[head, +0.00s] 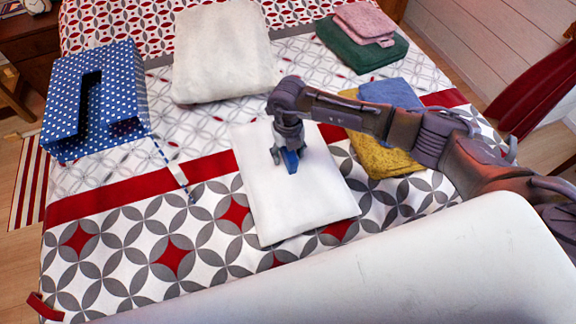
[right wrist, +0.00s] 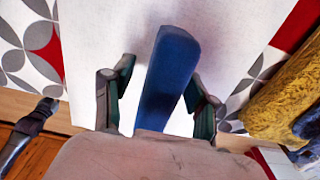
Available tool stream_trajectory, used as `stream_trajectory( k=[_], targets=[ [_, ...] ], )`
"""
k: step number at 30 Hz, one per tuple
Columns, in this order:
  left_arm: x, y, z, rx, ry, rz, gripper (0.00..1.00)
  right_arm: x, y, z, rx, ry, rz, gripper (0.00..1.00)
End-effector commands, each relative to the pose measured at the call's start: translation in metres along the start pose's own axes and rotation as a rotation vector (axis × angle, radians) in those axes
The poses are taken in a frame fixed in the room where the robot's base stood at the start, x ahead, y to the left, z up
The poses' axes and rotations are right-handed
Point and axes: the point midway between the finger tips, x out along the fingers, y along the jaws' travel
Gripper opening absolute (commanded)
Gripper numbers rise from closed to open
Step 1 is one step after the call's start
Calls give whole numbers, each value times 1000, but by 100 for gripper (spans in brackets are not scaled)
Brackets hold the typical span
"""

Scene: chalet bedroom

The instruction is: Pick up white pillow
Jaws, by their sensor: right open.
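A flat white pillow (head: 290,205) lies on the patterned bed, and its plain white surface fills much of the right wrist view (right wrist: 110,30). A second, plumper white pillow (head: 222,52) lies farther back. My right gripper (head: 288,155) points down over the flat pillow's upper part, fingers apart on either side of a blue strip (right wrist: 168,75). I cannot tell whether this strip belongs to the gripper or whether the fingers touch the pillow. No pillow fabric is visibly pinched.
A blue polka-dot box (head: 62,100) stands on the bed at the left, with a thin striped item (head: 172,162) beside it. Yellow (head: 378,158) and blue (head: 390,93) cloths lie right of the flat pillow. Green (head: 362,52) and pink (head: 362,24) folded cloths lie behind.

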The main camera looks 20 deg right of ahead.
Motion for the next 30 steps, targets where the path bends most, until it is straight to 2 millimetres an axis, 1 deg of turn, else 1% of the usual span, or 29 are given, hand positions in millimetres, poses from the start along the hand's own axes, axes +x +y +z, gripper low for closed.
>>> stream_trajectory(
  k=[6,7,14,15,17,30],
  targets=[
    [0,0,-2,1,3,0,0,1,0,0,-1,-1,1,58],
    [0,0,-2,1,3,0,0,1,0,0,-1,-1,1,55],
    [0,0,-3,1,4,0,0,0,0,0,0,-1,1,17],
    [0,0,-3,1,4,0,0,0,0,0,0,-1,1,10],
    [0,0,-3,1,4,0,0,0,0,0,0,-1,1,0],
    [0,0,-3,1,5,0,0,0,0,1,0,-2,2,0]
  ],
)
